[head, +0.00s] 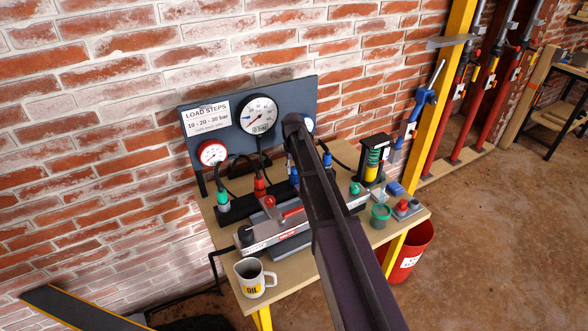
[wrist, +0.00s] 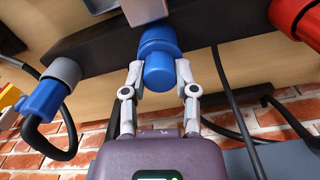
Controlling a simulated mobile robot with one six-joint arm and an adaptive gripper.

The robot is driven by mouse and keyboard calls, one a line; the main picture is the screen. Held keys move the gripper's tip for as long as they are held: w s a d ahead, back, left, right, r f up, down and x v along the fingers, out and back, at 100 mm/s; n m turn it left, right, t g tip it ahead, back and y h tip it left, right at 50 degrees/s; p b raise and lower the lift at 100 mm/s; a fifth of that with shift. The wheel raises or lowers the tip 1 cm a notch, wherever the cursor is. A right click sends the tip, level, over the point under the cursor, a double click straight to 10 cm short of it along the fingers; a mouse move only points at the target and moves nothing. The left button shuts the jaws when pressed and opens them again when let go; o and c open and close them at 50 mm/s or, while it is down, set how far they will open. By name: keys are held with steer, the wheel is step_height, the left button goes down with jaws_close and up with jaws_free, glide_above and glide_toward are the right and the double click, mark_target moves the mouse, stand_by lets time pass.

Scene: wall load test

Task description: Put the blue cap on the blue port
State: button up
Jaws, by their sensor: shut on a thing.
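A blue cap (wrist: 158,42), a short cylinder with a narrower knob, sits between the two light grey fingers of my gripper (wrist: 159,80) in the wrist view. My gripper is shut on the cap by its knob. The cap's wide end overlaps a dark bar (wrist: 105,38) on the bench; I cannot tell whether it touches or is apart from it. The blue port is not visible; the cap may hide it. In the head view my arm hides the gripper and cap, and covers part of the dark manifold bar (head: 240,209).
A blue hose coupling (wrist: 42,98) is left of my fingers in the wrist view; a red part (wrist: 298,18) is at right. Dark hoses hang close by. Gauges (head: 257,114) on a panel stand behind the bench (head: 288,272). A mug (head: 252,277) stands at the front.

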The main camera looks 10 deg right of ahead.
steer(key=shift+f, duration=0.1)
steer(key=o, duration=1)
steer(key=shift+o, duration=1.4)
steer(key=shift+r+p, duration=4)
steer(key=shift+r, duration=0.05)
steer(key=s, duration=2.9)
steer(key=shift+s+m, duration=0.15)
steer(key=shift+m, duration=0.15)
